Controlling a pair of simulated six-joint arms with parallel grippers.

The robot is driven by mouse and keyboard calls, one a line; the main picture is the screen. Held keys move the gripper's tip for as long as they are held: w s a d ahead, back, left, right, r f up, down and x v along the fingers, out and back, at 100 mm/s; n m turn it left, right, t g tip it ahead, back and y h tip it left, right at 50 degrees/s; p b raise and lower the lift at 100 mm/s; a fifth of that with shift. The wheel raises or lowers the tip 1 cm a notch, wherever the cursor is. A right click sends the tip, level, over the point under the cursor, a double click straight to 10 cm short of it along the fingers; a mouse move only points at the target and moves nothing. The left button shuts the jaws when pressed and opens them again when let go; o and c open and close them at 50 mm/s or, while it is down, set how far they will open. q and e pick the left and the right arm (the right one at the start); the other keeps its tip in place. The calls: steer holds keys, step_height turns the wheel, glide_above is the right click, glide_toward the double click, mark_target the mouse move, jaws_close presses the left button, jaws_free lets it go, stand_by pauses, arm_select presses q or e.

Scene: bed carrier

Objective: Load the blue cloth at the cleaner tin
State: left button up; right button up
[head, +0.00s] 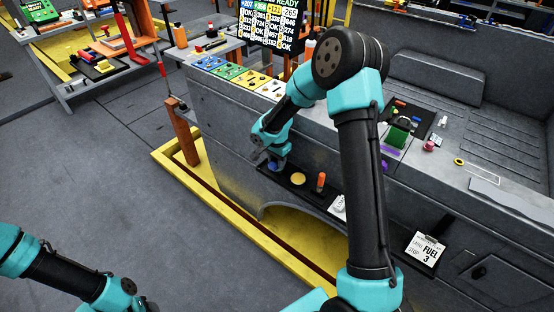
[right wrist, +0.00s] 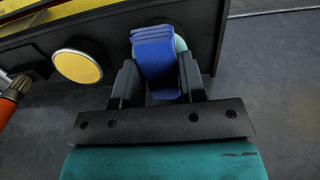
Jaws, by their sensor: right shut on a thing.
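My right gripper (head: 274,164) is at the left end of the dark shelf on the side of the grey carrier. In the right wrist view the right gripper (right wrist: 156,82) is shut on the folded blue cloth (right wrist: 155,58). A small bit of the cloth (head: 272,165) shows blue in the head view. A pale teal round thing (right wrist: 181,46) shows just behind the cloth, mostly hidden; I cannot tell if it is the cleaner tin or if the cloth touches it. A yellow disc (right wrist: 77,66) lies beside it, also in the head view (head: 298,179). My left gripper is out of frame.
An orange-topped bottle (head: 321,182) and a white card (head: 338,204) are further right along the shelf. The carrier top holds a dark tray (head: 425,118) with small items. A yellow floor frame (head: 235,222) runs below.

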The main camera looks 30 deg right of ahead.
steer(key=shift+f, duration=0.4)
stand_by(1.4)
steer(key=shift+r, duration=3.6)
